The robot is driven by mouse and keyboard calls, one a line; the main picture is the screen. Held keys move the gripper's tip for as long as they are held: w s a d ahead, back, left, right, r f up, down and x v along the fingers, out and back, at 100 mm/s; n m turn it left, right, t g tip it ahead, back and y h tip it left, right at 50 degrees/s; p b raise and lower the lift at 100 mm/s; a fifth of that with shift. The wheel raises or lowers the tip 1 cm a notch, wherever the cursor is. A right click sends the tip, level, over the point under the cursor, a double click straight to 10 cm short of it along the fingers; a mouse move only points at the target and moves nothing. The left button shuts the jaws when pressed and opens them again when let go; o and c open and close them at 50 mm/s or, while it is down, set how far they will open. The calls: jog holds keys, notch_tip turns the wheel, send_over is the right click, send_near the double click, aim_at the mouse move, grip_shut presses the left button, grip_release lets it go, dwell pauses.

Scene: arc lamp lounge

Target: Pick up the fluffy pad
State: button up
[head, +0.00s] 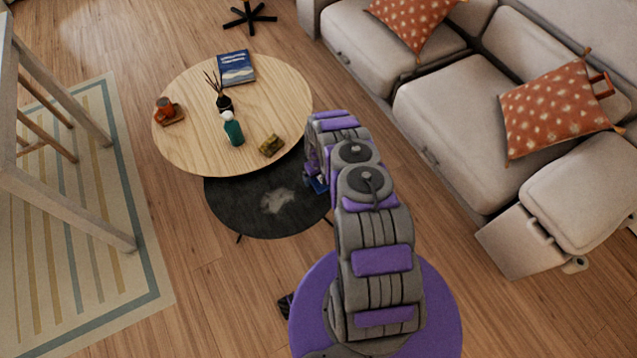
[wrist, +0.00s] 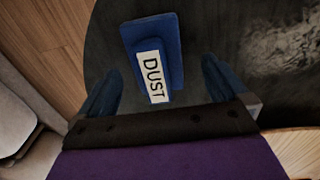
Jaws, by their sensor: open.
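A blue pad (wrist: 170,33) with a white label reading "DUST" lies on the dark round lower table (wrist: 270,75) in the wrist view. I take it to be the fluffy pad; its texture is too dim to tell. My gripper (wrist: 160,66) is open, with one blue finger on each side of the pad's near part. I see a gap to both fingers, and nothing is held. In the head view my arm reaches over the right edge of the dark table (head: 235,205). A small blue patch there is mostly hidden by my arm.
A higher round wooden table (head: 195,100) overlaps the dark one. A grey sofa (head: 440,110) stands right.

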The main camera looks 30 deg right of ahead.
jog(key=shift+s+f, duration=0.1)
jog(key=shift+f, duration=1.15)
jog(key=shift+d, duration=0.45)
jog(key=shift+c, duration=0.2)
jog(key=shift+a, duration=0.3)
jog(key=c, duration=0.7)
jog(key=shift+d, duration=0.2)
jog(key=c, duration=0.4)
jog(key=shift+r, duration=0.1)
notch_tip(320, 180, up, 4)
jog(key=shift+r+p, duration=0.1)
jog(key=shift+p, duration=0.75)
jog(key=s+a+p, duration=0.1)
jog(key=s+a, duration=0.2)
jog(key=a, duration=0.1)
jog(key=s+a+p, duration=0.1)
jog(key=s+a, duration=0.2)
jog(key=a, duration=0.1)
jog(key=s+a+p, duration=0.1)
jog(key=s+a, duration=0.2)
jog(key=a, duration=0.2)
jog(key=shift+s+r, duration=0.3)
